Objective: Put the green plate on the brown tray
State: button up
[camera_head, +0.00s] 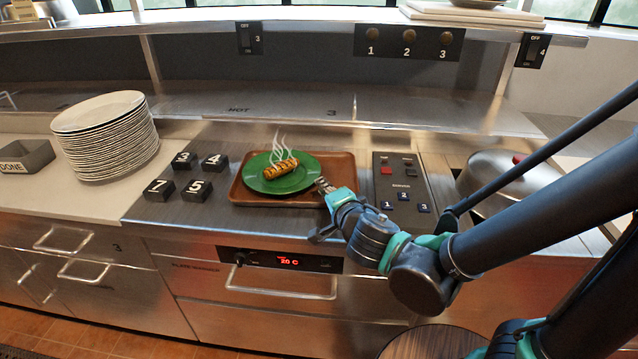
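The green plate (268,184) lies on the brown tray (343,166), a little left of its middle. A browned, grill-marked food item (282,169) with white steam marks above it rests on the plate. My gripper (323,185) is at the right side of the plate, over the right part of the tray. Its fingertips are very close to the plate's right rim. I cannot tell whether they touch or grip it. The arm comes in from the right and hides the tray's front right corner.
Black numbered blocks (196,189) stand left of the tray. A tall stack of white plates (108,140) and a grey DONE bin (25,157) are further left. A button panel (403,182) is right of the tray, with a round metal lid (500,172) beyond it.

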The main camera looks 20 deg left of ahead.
jog(key=shift+v, duration=2.15)
jog(key=shift+d, duration=0.1)
